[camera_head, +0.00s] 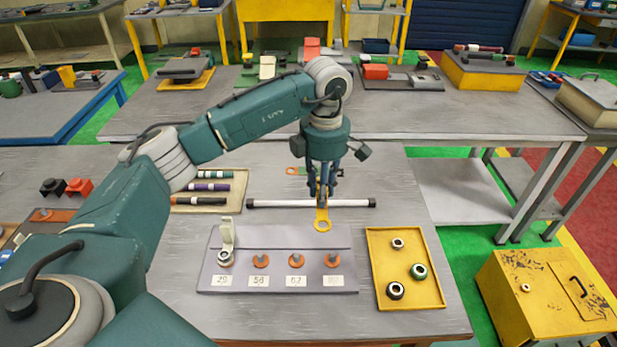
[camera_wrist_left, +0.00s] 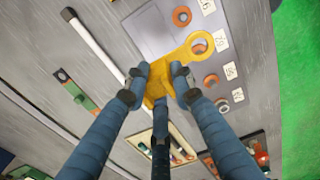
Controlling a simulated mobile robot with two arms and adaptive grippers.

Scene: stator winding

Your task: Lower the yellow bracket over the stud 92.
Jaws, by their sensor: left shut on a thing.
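My left gripper (camera_head: 323,183) is shut on the upper part of the yellow bracket (camera_head: 322,213), which hangs with its ring end down. The ring is above the back edge of the grey stud board (camera_head: 280,241), apart from the studs. In the left wrist view the fingers (camera_wrist_left: 160,84) hold the bracket (camera_wrist_left: 172,58), and its ring overlaps the stud by label 62 in the picture. The rightmost stud (camera_head: 332,261), with a faint label in the head view, is bare; in the wrist view it shows as an orange stud (camera_wrist_left: 182,16). My right gripper is out of view.
A pale bracket (camera_head: 227,235) stands at the stud labelled 29. A yellow tray (camera_head: 408,301) with several rings lies right of the board. A white rod with black ends (camera_head: 270,203) lies behind the board.

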